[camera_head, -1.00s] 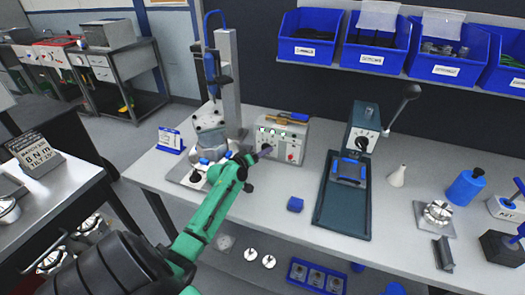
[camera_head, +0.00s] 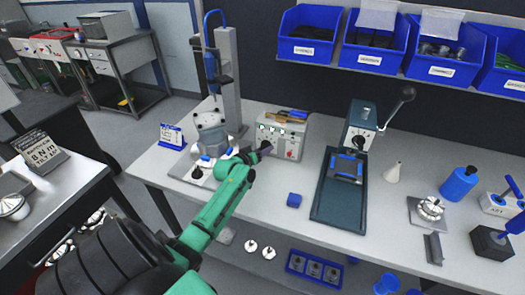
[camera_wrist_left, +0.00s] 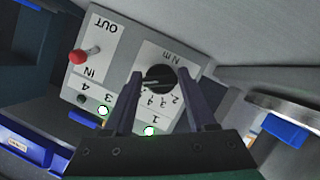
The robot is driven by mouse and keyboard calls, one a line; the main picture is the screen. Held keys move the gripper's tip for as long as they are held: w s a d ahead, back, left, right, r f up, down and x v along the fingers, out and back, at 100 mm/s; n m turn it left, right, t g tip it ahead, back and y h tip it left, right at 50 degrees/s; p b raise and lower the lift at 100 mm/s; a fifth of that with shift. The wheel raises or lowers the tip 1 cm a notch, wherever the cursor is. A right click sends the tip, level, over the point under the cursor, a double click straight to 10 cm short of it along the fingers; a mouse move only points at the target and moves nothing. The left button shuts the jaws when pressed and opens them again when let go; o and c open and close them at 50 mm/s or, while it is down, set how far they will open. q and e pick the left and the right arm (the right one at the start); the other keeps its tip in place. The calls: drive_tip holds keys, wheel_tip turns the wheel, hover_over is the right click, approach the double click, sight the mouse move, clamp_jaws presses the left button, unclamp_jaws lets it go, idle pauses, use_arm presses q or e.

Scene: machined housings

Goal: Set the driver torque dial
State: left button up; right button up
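The grey driver control box (camera_head: 295,137) stands at the back of the bench, left of the press. In the left wrist view its face shows a black round dial (camera_wrist_left: 158,80) marked "N m", with partly covered numbers beside it. A red lever (camera_wrist_left: 78,57) sits between "IN" and "OUT", and lit green lamps (camera_wrist_left: 103,111) are by the numbers. My left gripper (camera_head: 263,149) is at the box front. In the left wrist view its two dark fingers (camera_wrist_left: 160,77) are apart, one on each side of the dial; contact is unclear. My right gripper is out of view.
The driver (camera_head: 210,65) hangs on a stand above a fixture with a housing (camera_head: 210,128), left of the box. A card (camera_head: 42,152) on the left table reads "8 N m".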

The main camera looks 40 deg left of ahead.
use_arm(q)
drive_tip(key=o, duration=0.3)
drive_tip(key=shift+s, duration=0.1)
drive_tip(key=v, duration=1.4)
drive_tip(key=shift+s+b, duration=0.2)
drive_tip(key=shift+b, duration=0.2)
